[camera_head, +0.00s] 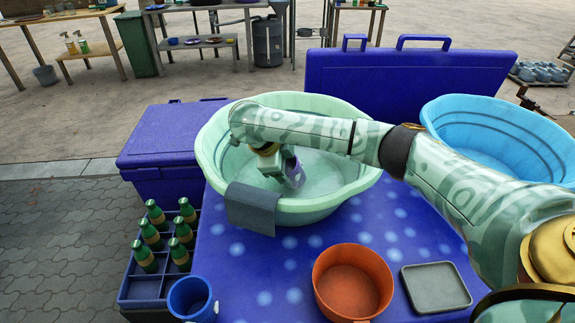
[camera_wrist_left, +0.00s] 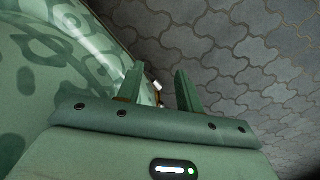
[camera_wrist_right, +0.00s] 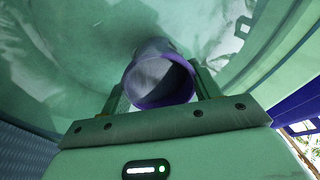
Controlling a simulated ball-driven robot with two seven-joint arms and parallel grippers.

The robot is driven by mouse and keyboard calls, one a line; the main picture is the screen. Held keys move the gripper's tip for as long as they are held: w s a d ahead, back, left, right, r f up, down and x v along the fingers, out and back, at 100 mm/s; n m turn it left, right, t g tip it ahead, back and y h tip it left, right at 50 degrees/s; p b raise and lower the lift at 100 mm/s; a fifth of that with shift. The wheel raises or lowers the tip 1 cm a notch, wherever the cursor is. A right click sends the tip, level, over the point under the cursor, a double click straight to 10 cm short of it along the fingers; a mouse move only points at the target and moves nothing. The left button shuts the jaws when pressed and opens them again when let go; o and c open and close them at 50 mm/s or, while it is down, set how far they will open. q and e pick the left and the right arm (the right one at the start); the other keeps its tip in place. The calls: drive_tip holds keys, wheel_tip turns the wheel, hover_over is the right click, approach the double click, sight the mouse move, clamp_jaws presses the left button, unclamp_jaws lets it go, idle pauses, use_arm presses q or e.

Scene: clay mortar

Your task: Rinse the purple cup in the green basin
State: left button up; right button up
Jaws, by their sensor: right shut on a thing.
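The green basin (camera_head: 325,205) stands on the blue spotted table. My right arm reaches over its right rim, and my right gripper (camera_head: 280,168) is down inside the basin. It is shut on the purple cup (camera_head: 294,173). In the right wrist view the cup (camera_wrist_right: 160,80) lies between the two fingers, tilted, with its purple-rimmed mouth toward the camera and the basin's pale inside behind it. Whether the cup touches water is hard to tell. My left gripper (camera_wrist_left: 160,90) is seen only in the left wrist view, fingers apart and empty over grey paving.
A grey cloth (camera_head: 251,207) hangs over the basin's front rim. An orange bowl (camera_head: 352,283), a grey tray (camera_head: 436,287) and a blue cup (camera_head: 192,298) stand in front. A blue basin (camera_head: 500,140) is at right. A crate (camera_head: 150,287) of green bottles stands left.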

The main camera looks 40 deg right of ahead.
drive_tip(key=shift+w+a, duration=0.3)
drive_tip(key=shift+a, duration=0.15)
drive_tip(key=shift+s+d+p, duration=0.45)
drive_tip(key=shift+d+p, duration=0.1)
drive_tip(key=shift+d, duration=0.2)
drive_tip(key=shift+s+d, duration=0.25)
drive_tip(key=shift+d, duration=0.15)
drive_tip(key=shift+w+a, duration=0.25)
drive_tip(key=shift+a, duration=0.15)
drive_tip(key=shift+w+a, duration=0.45)
drive_tip(key=shift+a, duration=0.3)
drive_tip(key=shift+s+d+p, duration=0.4)
drive_tip(key=shift+d+p, duration=0.05)
drive_tip(key=shift+d, duration=0.15)
drive_tip(key=shift+s+d+p, duration=0.35)
drive_tip(key=shift+d+p, duration=0.05)
drive_tip(key=shift+d, duration=0.15)
drive_tip(key=shift+w+a, duration=0.3)
drive_tip(key=shift+a, duration=0.1)
drive_tip(key=shift+w+a, duration=0.4)
drive_tip(key=shift+a, duration=0.35)
drive_tip(key=shift+d, duration=0.2)
drive_tip(key=shift+s+d+p, duration=0.35)
drive_tip(key=shift+d+p, duration=0.05)
drive_tip(key=shift+p, duration=0.1)
use_arm(q)
drive_tip(key=shift+t, duration=0.4)
drive_tip(key=w+r, duration=0.3)
